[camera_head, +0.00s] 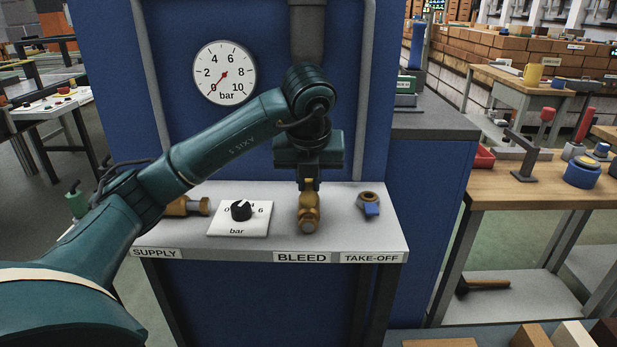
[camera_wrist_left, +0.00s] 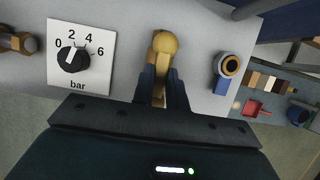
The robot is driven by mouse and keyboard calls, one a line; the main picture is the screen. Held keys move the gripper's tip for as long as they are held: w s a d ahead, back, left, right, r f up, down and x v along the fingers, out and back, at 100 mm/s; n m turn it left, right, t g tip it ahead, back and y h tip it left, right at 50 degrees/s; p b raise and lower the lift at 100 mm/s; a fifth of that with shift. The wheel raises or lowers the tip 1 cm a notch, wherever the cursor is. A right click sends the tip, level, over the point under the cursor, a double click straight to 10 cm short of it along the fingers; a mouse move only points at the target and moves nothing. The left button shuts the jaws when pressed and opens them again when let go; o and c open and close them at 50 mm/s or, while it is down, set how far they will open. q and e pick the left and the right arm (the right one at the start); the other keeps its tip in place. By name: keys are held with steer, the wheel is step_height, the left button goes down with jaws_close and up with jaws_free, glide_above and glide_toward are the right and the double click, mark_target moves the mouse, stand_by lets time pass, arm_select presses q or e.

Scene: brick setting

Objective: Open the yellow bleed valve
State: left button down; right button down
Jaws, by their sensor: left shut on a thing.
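The yellow bleed valve (camera_head: 309,212) stands on the grey shelf behind the BLEED label. It also shows in the left wrist view (camera_wrist_left: 166,44), with its narrow yellow handle running down between the fingers. My left gripper (camera_head: 308,182) reaches down onto the valve from above. Its dark fingers, seen in the left wrist view (camera_wrist_left: 162,92), are shut on the handle, one on each side. The fingers hide part of the handle. My right gripper is in neither view.
A knob (camera_head: 241,210) on a white bar plate stands left of the valve. A brass supply fitting (camera_head: 186,206) is farther left. The take-off valve (camera_head: 370,205) with its blue handle is at right. The pressure gauge (camera_head: 225,73) has its needle near 0.

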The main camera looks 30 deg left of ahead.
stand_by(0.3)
arm_select(q)
steer(key=c, duration=1.4)
jaws_free()
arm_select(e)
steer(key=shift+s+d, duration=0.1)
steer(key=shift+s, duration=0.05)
